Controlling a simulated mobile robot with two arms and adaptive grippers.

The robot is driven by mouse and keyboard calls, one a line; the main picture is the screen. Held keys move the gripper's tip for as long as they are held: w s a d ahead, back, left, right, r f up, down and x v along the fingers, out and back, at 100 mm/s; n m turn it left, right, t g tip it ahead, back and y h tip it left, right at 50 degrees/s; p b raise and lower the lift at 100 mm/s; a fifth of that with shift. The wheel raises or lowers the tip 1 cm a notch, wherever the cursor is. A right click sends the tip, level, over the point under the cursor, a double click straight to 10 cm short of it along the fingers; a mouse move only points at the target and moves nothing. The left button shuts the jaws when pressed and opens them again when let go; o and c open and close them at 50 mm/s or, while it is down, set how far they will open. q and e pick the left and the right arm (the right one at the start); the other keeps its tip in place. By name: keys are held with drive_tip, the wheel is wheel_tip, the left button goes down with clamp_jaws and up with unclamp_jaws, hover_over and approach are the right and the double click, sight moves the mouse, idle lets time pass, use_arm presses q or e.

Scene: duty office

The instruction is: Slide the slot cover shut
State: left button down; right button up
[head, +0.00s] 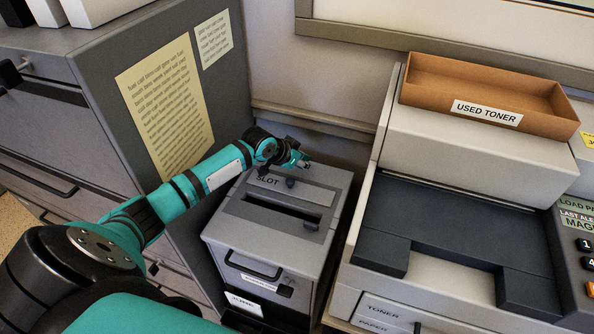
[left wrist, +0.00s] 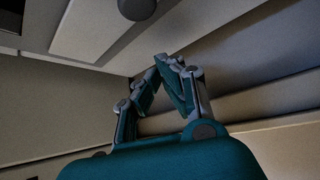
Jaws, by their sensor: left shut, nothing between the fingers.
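A grey box (head: 262,240) has a slot (head: 284,212) in its top, which shows as a long dark gap. Behind the gap lies the slot cover (head: 315,193), a flat grey plate marked "SLOT" with a small dark knob (head: 290,182). In the left wrist view, a dark round knob (left wrist: 137,8) shows at the top edge, ahead of my fingers. My left gripper (head: 304,160) is over the back of the box, behind the knob. Its fingers (left wrist: 173,62) are shut and empty. I cannot tell whether they touch the cover. My right gripper is not in view.
A grey cabinet (head: 236,110) with pinned sheets stands close on the left. A printer (head: 455,235) stands close on the right, with an orange "USED TONER" tray (head: 432,78) on top. The wall is close behind the box.

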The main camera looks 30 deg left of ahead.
sight(297, 183)
use_arm(q)
drive_tip(key=b+x, duration=0.2)
drive_tip(key=shift+w+d+f, duration=0.1)
drive_tip(key=shift+f, duration=0.3)
drive_tip(key=s, duration=0.1)
drive_tip(key=s+a+p, duration=0.1)
drive_tip(key=s, duration=0.1)
drive_tip(key=shift+s+r, duration=0.15)
drive_tip(key=shift+s, duration=0.5)
drive_tip(key=shift+w, duration=0.1)
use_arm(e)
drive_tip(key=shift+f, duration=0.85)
